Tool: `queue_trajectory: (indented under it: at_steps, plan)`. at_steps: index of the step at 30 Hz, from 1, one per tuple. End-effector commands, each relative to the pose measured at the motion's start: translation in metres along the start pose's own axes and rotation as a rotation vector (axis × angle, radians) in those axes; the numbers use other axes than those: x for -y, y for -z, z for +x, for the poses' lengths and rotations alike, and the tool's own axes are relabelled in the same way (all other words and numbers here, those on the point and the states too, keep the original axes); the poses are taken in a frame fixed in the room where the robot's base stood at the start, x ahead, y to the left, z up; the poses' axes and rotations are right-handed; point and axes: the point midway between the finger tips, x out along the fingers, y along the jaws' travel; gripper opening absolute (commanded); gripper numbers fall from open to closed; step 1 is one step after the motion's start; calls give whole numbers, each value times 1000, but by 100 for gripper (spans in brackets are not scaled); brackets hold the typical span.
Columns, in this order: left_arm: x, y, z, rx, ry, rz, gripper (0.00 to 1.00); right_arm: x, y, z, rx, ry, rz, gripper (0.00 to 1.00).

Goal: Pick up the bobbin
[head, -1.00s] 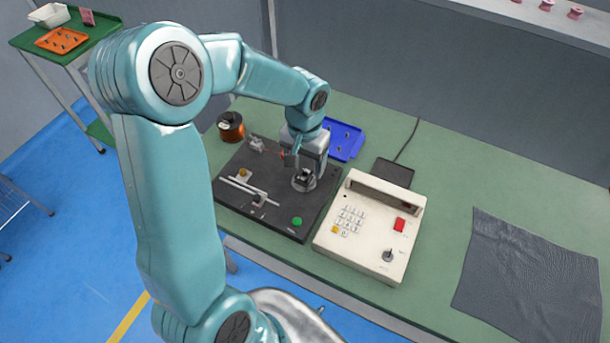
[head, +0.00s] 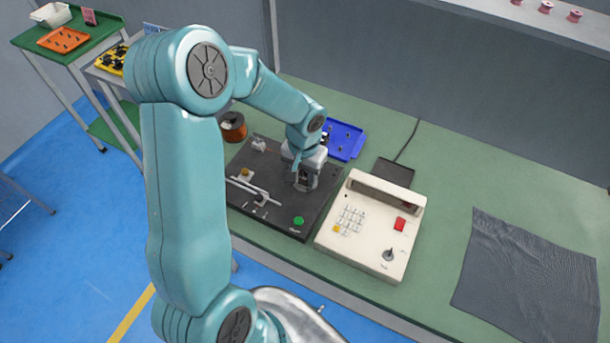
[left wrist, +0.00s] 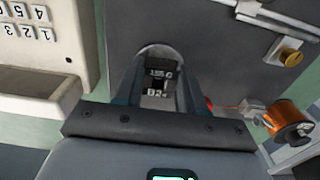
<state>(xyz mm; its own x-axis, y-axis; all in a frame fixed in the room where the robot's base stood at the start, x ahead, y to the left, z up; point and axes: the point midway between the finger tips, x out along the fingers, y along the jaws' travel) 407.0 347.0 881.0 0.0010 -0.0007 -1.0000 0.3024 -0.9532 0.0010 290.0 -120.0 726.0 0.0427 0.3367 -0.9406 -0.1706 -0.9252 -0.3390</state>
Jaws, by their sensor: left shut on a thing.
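My left gripper (head: 304,182) is over the right part of the black winder plate (head: 265,213) in the head view. In the left wrist view, the left gripper's fingers (left wrist: 159,90) are shut on a small dark bobbin (left wrist: 159,80) with pale printed characters. The bobbin is over the round grey disc (left wrist: 150,51) of the winder. I cannot tell whether it still touches the disc. In the head view the gripper hides the bobbin. My right gripper is not in view.
A copper wire spool (head: 233,127) stands behind the winder at the left. A blue tray (head: 355,149) lies behind the gripper. A cream keypad box (head: 355,253) stands close to the right. A dark cloth (head: 530,270) lies farther right, with clear green bench between.

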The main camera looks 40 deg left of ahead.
Motion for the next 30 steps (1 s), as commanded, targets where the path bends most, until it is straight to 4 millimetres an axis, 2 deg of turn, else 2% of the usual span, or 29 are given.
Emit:
queue_trajectory:
  at_steps: [6,11,14,24,30]
  plan:
    - [0,0,-4,-1,1,0,11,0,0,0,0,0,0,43]
    - [0,1,-21,-4,1,-1,11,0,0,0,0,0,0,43]
    - [0,2,-42,-8,1,-1,11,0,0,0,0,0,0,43]
    - [0,1,-138,-7,-1,0,11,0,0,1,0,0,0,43]
    - [0,1,-178,-4,-1,1,11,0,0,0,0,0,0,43]
